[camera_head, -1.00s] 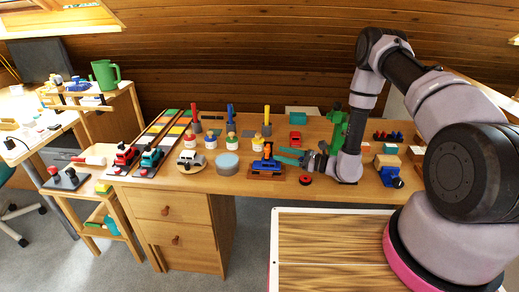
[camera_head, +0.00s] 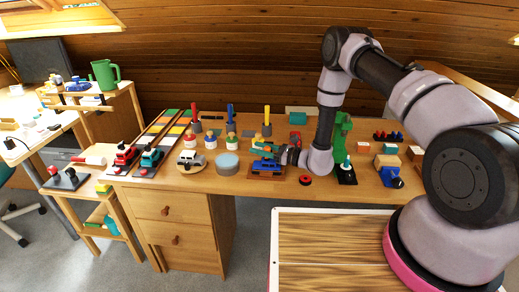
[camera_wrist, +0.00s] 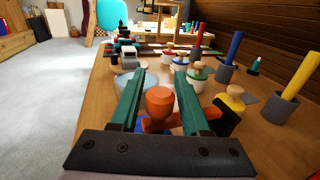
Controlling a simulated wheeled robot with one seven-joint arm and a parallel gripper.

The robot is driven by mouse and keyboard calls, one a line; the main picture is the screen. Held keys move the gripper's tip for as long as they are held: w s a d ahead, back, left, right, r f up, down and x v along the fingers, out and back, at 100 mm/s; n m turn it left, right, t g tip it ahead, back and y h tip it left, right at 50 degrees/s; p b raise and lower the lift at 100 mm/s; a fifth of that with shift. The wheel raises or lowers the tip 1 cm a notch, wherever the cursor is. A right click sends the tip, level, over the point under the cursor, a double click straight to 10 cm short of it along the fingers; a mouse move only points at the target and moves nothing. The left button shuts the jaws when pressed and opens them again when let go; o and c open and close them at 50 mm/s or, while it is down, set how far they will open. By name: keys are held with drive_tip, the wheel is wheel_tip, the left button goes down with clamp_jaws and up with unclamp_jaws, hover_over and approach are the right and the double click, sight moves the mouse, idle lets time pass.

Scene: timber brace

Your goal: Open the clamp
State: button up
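An orange round-topped knob (camera_wrist: 160,100) with an orange bar beside it shows in the wrist view; I take it for the clamp's handle. In the head view, a blue car-shaped body (camera_head: 266,165) sits on a brown wooden block at the table's front edge, under my gripper. My gripper (camera_wrist: 160,75) has two teal fingers, apart, one on each side of the knob, with small gaps visible. It also shows in the head view (camera_head: 266,152), above the blue body. The fingers and wrist hide most of the clamp there, so its jaw state cannot be told.
A grey-blue round tin (camera_head: 227,164) stands just left of the blue body. Several peg figures and pen holders stand behind. A red ring (camera_head: 305,180) lies to the right.

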clamp_jaws()
idle(1.2)
